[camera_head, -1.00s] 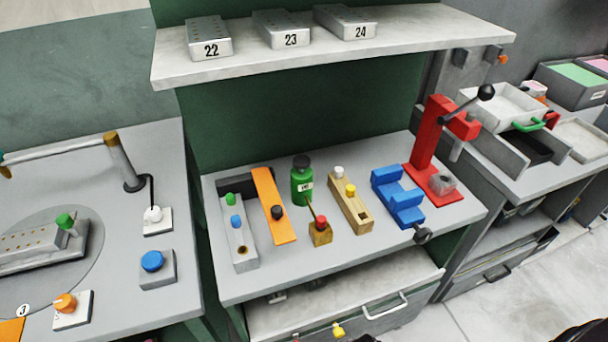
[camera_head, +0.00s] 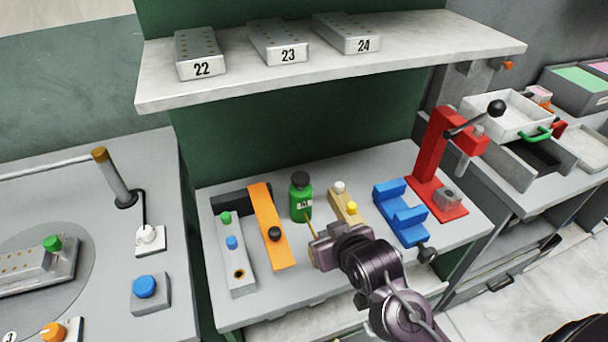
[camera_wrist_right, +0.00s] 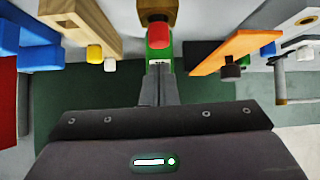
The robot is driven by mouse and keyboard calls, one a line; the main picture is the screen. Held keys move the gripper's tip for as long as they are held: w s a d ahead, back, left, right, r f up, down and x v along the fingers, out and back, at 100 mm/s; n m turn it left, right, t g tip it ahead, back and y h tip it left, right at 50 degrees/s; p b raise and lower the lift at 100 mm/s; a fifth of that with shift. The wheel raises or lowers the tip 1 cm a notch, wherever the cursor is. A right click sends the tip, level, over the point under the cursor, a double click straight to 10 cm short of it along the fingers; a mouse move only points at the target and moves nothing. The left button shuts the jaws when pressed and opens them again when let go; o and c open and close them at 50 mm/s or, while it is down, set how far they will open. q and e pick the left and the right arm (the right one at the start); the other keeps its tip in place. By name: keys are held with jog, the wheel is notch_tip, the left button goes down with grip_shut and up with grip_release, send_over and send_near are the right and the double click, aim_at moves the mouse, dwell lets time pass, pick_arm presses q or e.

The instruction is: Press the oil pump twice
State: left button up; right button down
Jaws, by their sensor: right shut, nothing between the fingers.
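The small brass-coloured block (camera_wrist_right: 158,12) with a red knob (camera_wrist_right: 158,36) looks like the oil pump. It is at the top centre of the right wrist view. In the head view my right gripper (camera_head: 318,250) covers most of it, and only its thin brown spout (camera_head: 310,226) shows clearly. My right gripper is shut and empty. In the wrist view its closed fingers (camera_wrist_right: 158,80) line up with the red knob, and I cannot tell if they touch it. A green bottle (camera_head: 301,198) stands just behind. My left gripper is not in view.
Left of the pump are an orange bar (camera_head: 267,225) and a grey block with buttons (camera_head: 235,260). A wooden block (camera_head: 342,205), a blue vise (camera_head: 402,212) and a red press (camera_head: 433,165) stand to the right. A shelf (camera_head: 330,73) overhangs the bench's back.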

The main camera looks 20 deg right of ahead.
jog(key=w+r+t, duration=0.4)
jog(key=r+t, duration=0.1)
jog(key=r, duration=0.5)
jog(key=shift+w+r+m, duration=0.2)
jog(key=shift+w+m, duration=0.1)
jog(key=p, duration=0.3)
send_over(304, 183)
notch_tip(304, 183, down, 2)
jog(key=shift+f, duration=0.1)
notch_tip(304, 183, down, 3)
jog(key=shift+r+p, duration=0.1)
jog(key=shift+p, duration=0.4)
jog(key=shift+s+f, duration=0.1)
jog(key=shift+f, duration=0.7)
jog(key=shift+f, duration=0.1)
